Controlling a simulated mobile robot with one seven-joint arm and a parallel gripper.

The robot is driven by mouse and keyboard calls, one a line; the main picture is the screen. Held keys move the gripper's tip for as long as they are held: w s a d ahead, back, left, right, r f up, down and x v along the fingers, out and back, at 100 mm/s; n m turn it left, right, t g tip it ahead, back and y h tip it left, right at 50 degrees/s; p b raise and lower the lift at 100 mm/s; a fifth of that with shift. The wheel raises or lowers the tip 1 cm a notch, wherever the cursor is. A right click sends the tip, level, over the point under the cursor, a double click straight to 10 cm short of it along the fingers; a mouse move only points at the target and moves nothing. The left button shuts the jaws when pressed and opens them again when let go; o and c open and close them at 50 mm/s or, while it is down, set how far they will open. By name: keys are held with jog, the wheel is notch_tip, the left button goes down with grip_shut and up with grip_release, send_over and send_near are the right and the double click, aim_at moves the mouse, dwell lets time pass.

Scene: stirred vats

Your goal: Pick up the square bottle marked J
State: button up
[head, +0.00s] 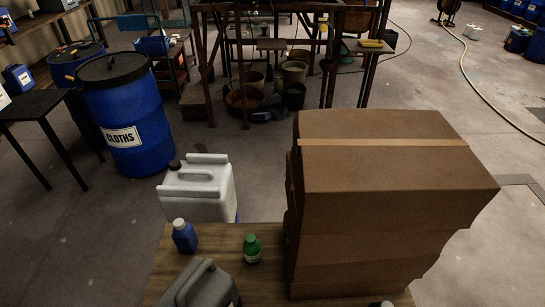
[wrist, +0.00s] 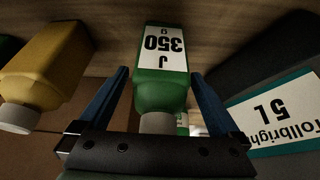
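In the wrist view, the square green bottle (wrist: 160,87) has a white label reading J and 350 g, upside down in the picture, and a pale cap toward the picture's bottom. My gripper (wrist: 158,78) has its two blue fingers apart, one on each side of this bottle. A gap shows between each finger and the bottle, so it is not gripped. I cannot pick out the marked bottle or my gripper in the head view. A green bottle with a green cap (head: 252,248) stands on the wooden table there, its mark unreadable.
In the wrist view, a yellow bottle (wrist: 43,65) lies left of the fingers and a dark container labelled Tollbright 5 L (wrist: 285,118) right. In the head view, stacked cardboard boxes (head: 385,185), a blue bottle (head: 184,238) and a grey canister (head: 203,287) crowd the table (head: 222,236).

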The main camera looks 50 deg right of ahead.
grip_shut()
dwell(0.4)
